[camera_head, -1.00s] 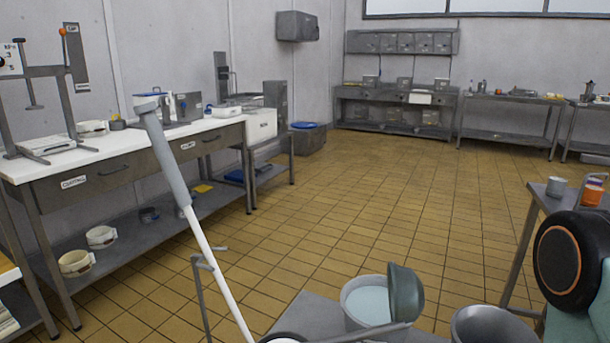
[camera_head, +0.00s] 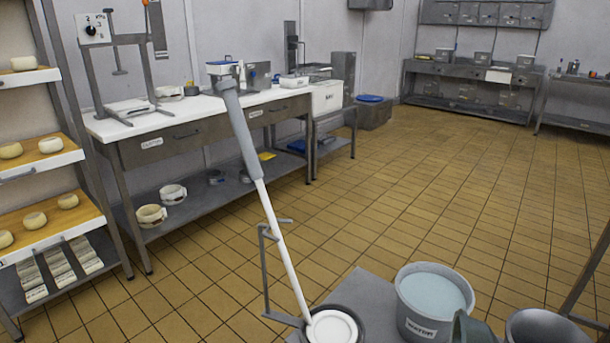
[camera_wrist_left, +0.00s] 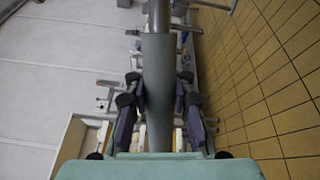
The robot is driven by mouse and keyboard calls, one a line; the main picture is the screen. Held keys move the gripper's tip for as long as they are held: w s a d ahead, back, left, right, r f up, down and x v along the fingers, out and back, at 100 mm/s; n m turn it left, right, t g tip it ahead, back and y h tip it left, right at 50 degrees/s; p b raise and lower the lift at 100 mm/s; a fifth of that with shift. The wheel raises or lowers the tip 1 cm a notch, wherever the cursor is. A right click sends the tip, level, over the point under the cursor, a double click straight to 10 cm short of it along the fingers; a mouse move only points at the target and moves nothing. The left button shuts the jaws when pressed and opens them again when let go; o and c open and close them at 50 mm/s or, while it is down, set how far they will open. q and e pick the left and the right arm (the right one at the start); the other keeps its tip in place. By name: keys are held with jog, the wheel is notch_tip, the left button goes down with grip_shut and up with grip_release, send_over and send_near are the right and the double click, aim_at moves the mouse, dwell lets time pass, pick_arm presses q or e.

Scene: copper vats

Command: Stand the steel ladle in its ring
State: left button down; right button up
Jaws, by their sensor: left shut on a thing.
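In the left wrist view my left gripper (camera_wrist_left: 157,105) is shut on a thick grey handle (camera_wrist_left: 157,70) with a narrower dark rod beyond it. I take it for the steel ladle's handle; its bowl is out of sight. The head view shows neither gripper clearly. There, a thin grey metal bracket (camera_head: 265,270) with a bent top rises beside a leaning pole with a grey sleeve and white shaft (camera_head: 275,220). I cannot tell whether the bracket carries the ladle's ring.
The pole's foot meets a white disc (camera_head: 332,331) in a dark round rim on a low grey surface (camera_head: 366,283). A bucket labelled water (camera_head: 432,292) and a grey pot (camera_head: 540,328) stand to its right. A cheese shelf (camera_head: 45,160) stands left; the tiled floor behind is clear.

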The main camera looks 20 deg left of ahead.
pick_arm(q)
jog(key=shift+s+r, duration=0.15)
jog(key=shift+s, duration=0.9)
